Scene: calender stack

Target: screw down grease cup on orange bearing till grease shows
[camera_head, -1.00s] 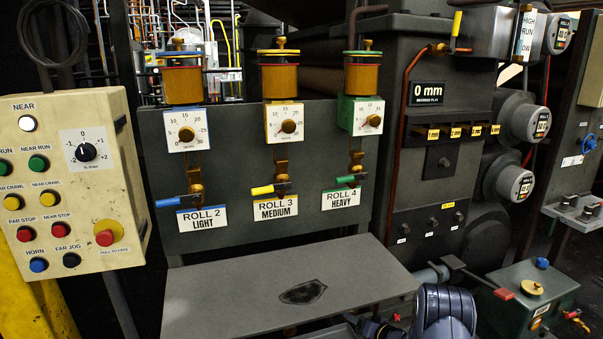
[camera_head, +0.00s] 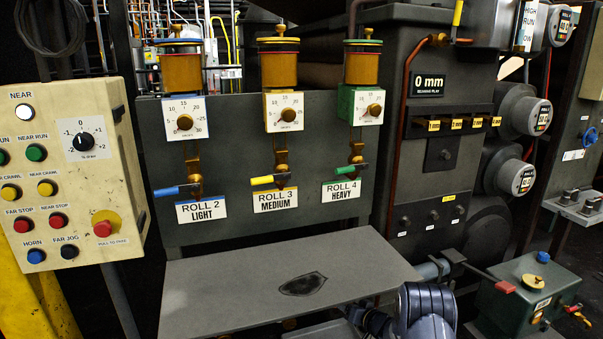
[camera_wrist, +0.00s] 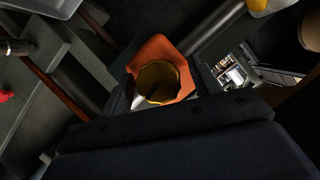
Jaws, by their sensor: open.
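An orange bearing housing (camera_wrist: 158,52) shows in the wrist view, near the middle. A brass-yellow round cup (camera_wrist: 160,82) with a dark brownish face sits against it. I cannot tell whether any grease shows. My gripper (camera_wrist: 168,88) is open; its dark body fills the lower part of the wrist view, and the cup appears just beyond it, around the space between the jaws. I cannot tell whether the jaws touch the cup. In the head view only my arm shows at the bottom; the gripper, the orange bearing and its cup are not visible there.
A grey table (camera_head: 210,300) stands before a panel with three lubricators (camera_head: 278,70). A button box (camera_head: 65,165) is at left. A green box (camera_head: 540,300) with a red-ended lever (camera_head: 505,287) stands at lower right. A dark pipe (camera_wrist: 210,28) runs close behind the bearing.

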